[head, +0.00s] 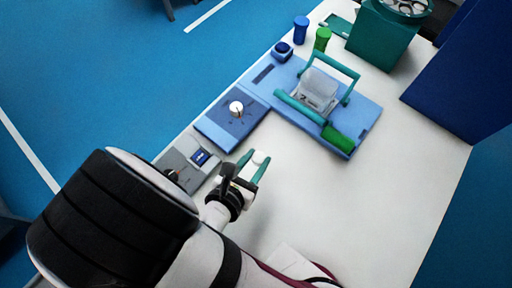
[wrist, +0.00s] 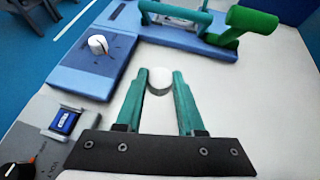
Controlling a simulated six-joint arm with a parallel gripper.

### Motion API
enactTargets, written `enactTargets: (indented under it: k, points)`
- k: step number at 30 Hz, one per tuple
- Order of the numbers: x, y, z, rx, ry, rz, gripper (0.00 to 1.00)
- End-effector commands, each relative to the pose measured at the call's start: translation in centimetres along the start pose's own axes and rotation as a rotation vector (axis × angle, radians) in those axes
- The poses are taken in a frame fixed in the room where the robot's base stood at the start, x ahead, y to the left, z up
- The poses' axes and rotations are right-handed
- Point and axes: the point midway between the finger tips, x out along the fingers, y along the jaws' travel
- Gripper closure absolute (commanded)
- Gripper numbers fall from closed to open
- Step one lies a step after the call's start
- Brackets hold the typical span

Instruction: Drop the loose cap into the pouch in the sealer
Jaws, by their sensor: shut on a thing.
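My gripper (head: 254,165) is shut on a small white cap (head: 259,157), which sits between the tips of its two teal fingers. The cap also shows in the wrist view (wrist: 160,80). The gripper is over the white table, in front of the blue sealer (head: 359,117). A translucent pouch (head: 316,90) stands in the sealer, between teal bars, with a dark print on its front. The sealer has a green handle (head: 337,138) at its right front. The gripper and cap are apart from the sealer and pouch.
A blue plate with a white round knob (head: 236,108) lies left of the sealer. A grey panel with a blue display (head: 200,156) is nearer. A blue bottle (head: 301,30), a green bottle (head: 322,39) and a teal machine (head: 383,38) stand behind. The table right of my gripper is clear.

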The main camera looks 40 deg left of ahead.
Motion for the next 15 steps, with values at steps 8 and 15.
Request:
enactTargets:
  k: [8, 15]
  points:
    - [-0.3, 0.0, 0.6, -0.002, 0.001, 0.0, 1.0]
    - [1.7, 1.0, 1.8, 0.043, 0.0, -0.071, 1.0]
